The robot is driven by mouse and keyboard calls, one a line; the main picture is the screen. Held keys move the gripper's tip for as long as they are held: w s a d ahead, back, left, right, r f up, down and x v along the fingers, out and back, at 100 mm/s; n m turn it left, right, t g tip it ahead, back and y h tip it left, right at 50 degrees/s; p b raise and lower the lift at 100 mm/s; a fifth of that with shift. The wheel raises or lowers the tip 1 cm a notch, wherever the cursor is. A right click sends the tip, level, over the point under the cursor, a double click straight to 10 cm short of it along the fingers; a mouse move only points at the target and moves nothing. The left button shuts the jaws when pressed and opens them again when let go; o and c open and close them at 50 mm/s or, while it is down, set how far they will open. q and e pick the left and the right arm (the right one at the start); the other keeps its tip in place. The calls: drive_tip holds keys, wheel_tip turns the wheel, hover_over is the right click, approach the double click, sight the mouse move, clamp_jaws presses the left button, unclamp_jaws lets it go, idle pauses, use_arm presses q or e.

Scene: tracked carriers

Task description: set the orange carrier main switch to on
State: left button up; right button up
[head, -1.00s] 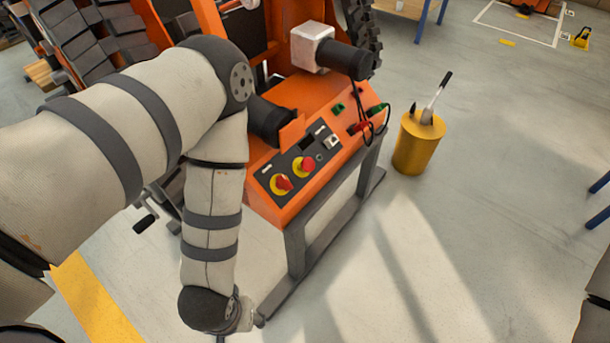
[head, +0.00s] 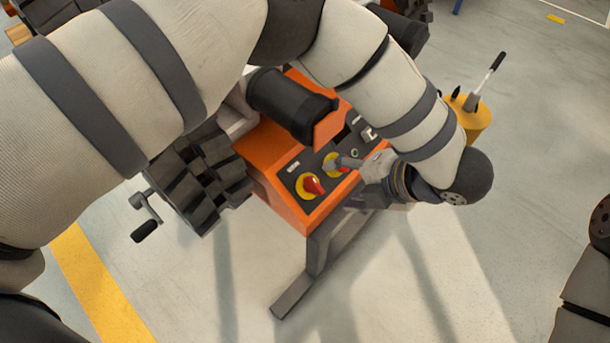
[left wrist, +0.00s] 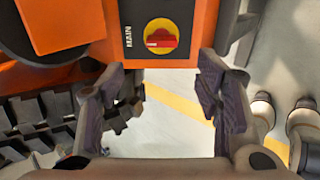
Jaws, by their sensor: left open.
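The orange carrier's control panel (head: 325,170) faces up. Its main switch (head: 309,186) is a red rotary handle on a yellow disc at the panel's near left end. In the left wrist view the main switch (left wrist: 161,36) shows at the top centre, beside the label MAIN, with its handle lying about crosswise in the picture. My right gripper is out of view.
A black cylinder (head: 290,105) juts over the panel's left side. A yellow bin (head: 475,118) with tools stands at the right. Black tracks (head: 195,175) and a crank handle (head: 145,215) are at the carrier's left. The floor in front is clear.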

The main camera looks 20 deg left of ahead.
sight(318, 186)
use_arm(q)
drive_tip(key=b+x, duration=0.1)
drive_tip(key=x, duration=1)
drive_tip(key=shift+d+f, duration=0.1)
drive_tip(key=shift+f, duration=0.1)
drive_tip(key=shift+c, duration=0.3)
drive_tip(key=c, duration=1.1)
